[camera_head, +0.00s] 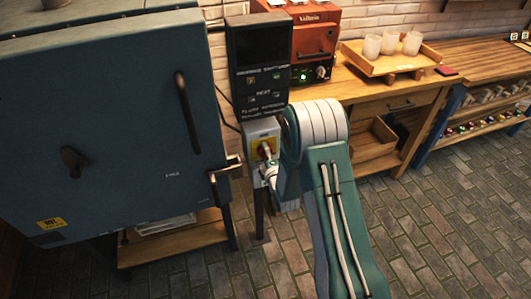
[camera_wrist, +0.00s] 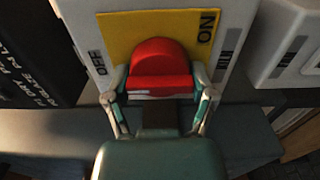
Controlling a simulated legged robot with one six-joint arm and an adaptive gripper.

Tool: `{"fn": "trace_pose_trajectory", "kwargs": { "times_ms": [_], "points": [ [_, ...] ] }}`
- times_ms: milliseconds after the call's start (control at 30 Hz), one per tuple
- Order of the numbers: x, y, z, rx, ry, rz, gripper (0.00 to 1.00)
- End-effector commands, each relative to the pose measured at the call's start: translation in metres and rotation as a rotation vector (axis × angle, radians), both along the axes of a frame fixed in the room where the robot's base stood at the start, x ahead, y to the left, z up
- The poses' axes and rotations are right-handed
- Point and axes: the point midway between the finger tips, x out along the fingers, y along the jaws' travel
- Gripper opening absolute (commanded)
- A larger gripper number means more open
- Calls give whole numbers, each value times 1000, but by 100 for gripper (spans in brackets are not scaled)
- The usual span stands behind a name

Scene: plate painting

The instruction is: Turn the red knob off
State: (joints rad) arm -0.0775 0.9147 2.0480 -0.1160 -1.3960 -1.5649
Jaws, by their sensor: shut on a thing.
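The red knob (camera_wrist: 160,58) sits on a yellow plate (camera_wrist: 117,32) in the wrist view, with "OFF" printed at the left and "ON" at the upper right. My gripper (camera_wrist: 161,84) has one finger on each side of the knob and is shut on it. The knob's flat front bar lies nearly level in this view. In the head view, my gripper (camera_head: 267,161) reaches the yellow-plated switch box (camera_head: 255,133) on the post, and mostly covers the knob.
A dark control panel (camera_head: 260,60) stands above the switch box. A large blue-grey kiln (camera_head: 110,120) with a handle and latch is close at the left. A wooden bench (camera_head: 370,95) with a red machine (camera_head: 322,35) and a tray of cups (camera_head: 435,56) is behind. Brick floor at the right is clear.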

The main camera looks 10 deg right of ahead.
Motion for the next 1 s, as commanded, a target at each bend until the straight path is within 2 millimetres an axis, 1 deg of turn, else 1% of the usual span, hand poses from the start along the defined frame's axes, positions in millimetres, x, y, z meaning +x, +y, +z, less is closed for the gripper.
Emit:
{"fn": "trace_pose_trajectory", "kwargs": {
  "times_ms": [33, 300, 333, 367, 400, 833, 933, 1000],
  "points": [
    [-1, 3, -2, -4, 5, 9, 25],
    [-1, 3, -3, -4, 8, 9, 25],
    [-1, 3, -3, -4, 8, 9, 77],
    [-1, 3, -3, -4, 8, 9, 90],
    [-1, 3, -3, -4, 8, 9, 100],
    [-2, 0, -1, -1, 4, 2, 100],
    [-10, -2, -2, -1, 5, 2, 100],
    [-21, -3, -2, -2, 7, 2, 100]
  ]
}}
